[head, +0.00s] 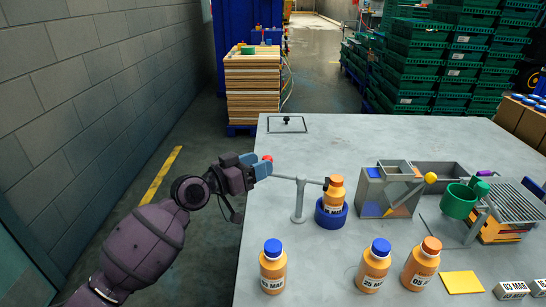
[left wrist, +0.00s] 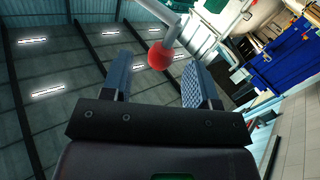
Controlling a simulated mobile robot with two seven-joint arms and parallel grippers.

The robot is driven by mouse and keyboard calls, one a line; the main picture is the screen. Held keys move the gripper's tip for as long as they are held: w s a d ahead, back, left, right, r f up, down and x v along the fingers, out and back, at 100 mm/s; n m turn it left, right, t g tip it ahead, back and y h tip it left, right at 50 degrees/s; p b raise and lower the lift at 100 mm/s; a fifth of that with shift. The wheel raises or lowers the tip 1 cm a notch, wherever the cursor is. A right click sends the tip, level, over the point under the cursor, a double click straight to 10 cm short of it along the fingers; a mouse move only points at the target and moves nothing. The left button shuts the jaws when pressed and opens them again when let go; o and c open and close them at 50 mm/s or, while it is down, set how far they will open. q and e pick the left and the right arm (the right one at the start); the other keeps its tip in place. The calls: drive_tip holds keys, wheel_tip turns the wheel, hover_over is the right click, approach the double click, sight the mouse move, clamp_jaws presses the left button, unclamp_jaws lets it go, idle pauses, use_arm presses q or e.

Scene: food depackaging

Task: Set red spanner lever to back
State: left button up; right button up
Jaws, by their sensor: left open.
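The red ball knob of the spanner lever (head: 267,158) shows just beyond my left gripper in the head view. In the left wrist view the red knob (left wrist: 160,56) sits between the fingertips at the end of a grey rod. My left gripper (head: 262,167) is open, with one blue finger on each side of the knob; I cannot tell whether either finger touches it. A grey post (head: 298,203) carries a horizontal bar that reaches right to an orange bottle (head: 335,192). That bottle stands upright in a blue ring holder (head: 331,217). My right gripper is not in view.
Orange bottles with blue caps (head: 273,268) (head: 373,267) and one with an orange cap (head: 421,265) stand at the front. A grey bin with a yellow-knobbed lever (head: 430,178) and a green cup (head: 458,201) are to the right. The table's far left is mostly clear.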

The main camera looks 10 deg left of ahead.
use_arm(q)
drive_tip(key=x, duration=0.5)
clamp_jaws()
idle(0.4)
